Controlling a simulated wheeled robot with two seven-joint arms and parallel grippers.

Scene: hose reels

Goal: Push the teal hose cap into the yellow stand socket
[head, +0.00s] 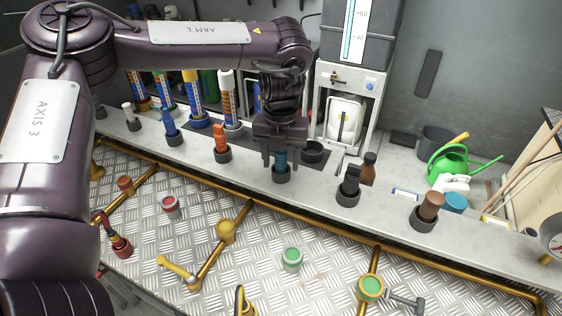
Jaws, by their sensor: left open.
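On the metal floor below, a yellow stand (370,288) has a green round top, and another yellow fitting (226,231) stands on a pipe further left. I cannot tell which one is the yellow stand socket. My right gripper is not in view.
Along the ledge (317,187) stand an orange cap (221,140), a blue cap (170,122), a black cap (350,181) and a brown cap (431,206) in dark holders. A yellow pipe borders the ledge.

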